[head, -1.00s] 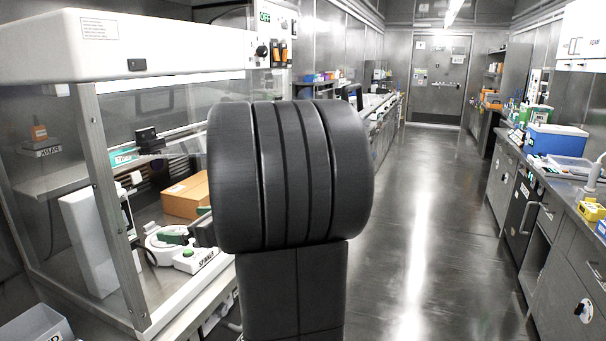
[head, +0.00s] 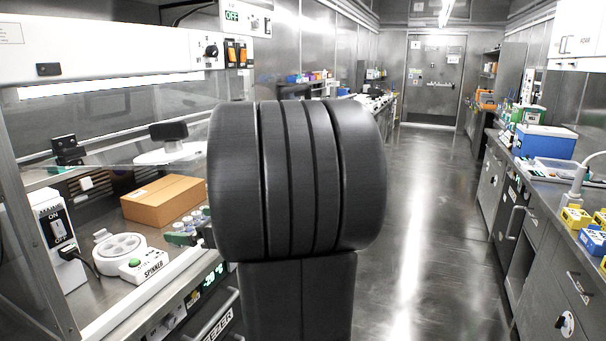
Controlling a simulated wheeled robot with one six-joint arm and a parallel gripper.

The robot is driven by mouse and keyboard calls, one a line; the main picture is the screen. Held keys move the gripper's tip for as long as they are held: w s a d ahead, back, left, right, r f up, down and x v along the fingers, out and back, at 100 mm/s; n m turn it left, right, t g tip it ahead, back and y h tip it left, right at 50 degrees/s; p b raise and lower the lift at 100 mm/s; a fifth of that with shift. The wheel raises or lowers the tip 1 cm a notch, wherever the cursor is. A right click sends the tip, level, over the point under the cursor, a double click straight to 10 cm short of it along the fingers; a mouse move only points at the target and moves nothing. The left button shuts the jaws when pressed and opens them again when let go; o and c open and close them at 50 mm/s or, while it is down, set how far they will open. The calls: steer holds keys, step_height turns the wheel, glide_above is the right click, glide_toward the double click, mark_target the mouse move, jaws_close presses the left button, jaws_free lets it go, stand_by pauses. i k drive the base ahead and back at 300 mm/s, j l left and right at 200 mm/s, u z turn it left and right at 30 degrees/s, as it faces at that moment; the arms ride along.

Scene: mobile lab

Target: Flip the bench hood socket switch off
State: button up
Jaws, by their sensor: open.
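The bench hood socket is a white box (head: 48,238) inside the hood at the left of the head view. Its dark rocker switch (head: 57,229) sits between an ON label above and an OFF label below. I cannot tell which way the rocker is tipped. A black plug and cord (head: 75,254) come out of its lower part, towards the white spinner (head: 143,265). My gripper does not show clearly; my large dark arm parts fill the middle of the view and hide what is behind them.
A cardboard box (head: 163,200) and small vials (head: 193,222) stand in the hood. The hood's metal post (head: 28,235) rises left of the socket. The floor aisle (head: 425,220) is clear; the right bench holds a blue cooler (head: 545,141).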

mark_target(58, 227)
steer(key=l+u, duration=0.4)
steer(key=u, duration=2.4)
steer(key=i+l, duration=0.05)
steer(key=l, duration=0.05)
